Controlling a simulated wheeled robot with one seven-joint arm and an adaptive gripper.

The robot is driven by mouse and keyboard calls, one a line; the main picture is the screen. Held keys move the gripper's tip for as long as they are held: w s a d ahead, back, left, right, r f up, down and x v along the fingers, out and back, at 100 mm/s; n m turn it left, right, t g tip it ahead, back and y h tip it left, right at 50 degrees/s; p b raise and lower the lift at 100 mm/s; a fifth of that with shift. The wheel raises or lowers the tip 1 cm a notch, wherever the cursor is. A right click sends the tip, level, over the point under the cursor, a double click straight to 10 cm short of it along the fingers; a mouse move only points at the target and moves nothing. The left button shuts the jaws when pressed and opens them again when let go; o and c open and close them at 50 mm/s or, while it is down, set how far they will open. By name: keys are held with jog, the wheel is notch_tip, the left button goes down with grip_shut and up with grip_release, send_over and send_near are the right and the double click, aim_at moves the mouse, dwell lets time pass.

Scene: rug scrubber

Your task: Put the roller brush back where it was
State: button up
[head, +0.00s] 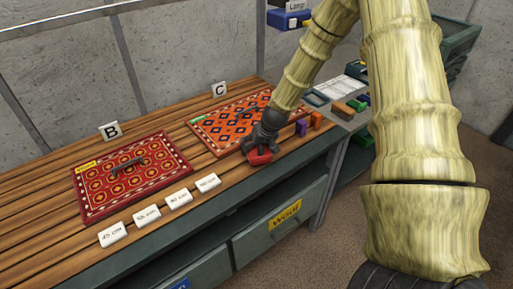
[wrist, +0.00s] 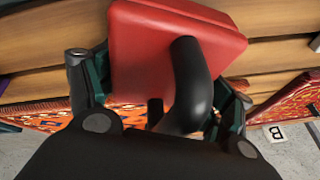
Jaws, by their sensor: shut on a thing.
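My gripper (head: 264,138) is shut on a red block-shaped tool (head: 259,157) with a thick black curved handle, near the bench's front edge beside the orange rug. In the wrist view the red tool (wrist: 135,35) fills the top middle, its handle between the fingers of my gripper (wrist: 160,95). I cannot tell whether it is the roller brush. Its underside is hidden, so contact with the bench is unclear. A dark handle-like object (head: 128,163) lies on the red rug (head: 92,205) by sign B.
The orange rug (head: 215,127) lies by sign C (head: 219,88). Several white length cards (head: 178,199) line the front edge. Purple (head: 301,127) and orange (head: 316,120) blocks stand right of my gripper. A drawer marked Wool (head: 285,214) is below. Bare planks lie left of the red rug.

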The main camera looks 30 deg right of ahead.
aim_at(265, 152)
jog(key=shift+s+f, duration=0.1)
jog(key=shift+f, duration=0.25)
jog(key=shift+f, duration=0.2)
jog(key=o, duration=1.3)
jog(key=shift+s+a, duration=0.1)
jog(key=shift+r+p, duration=0.3)
jog(key=shift+r, duration=0.3)
jog(key=b+v, duration=0.3)
jog(key=v, duration=0.9)
jog(key=shift+w, duration=0.25)
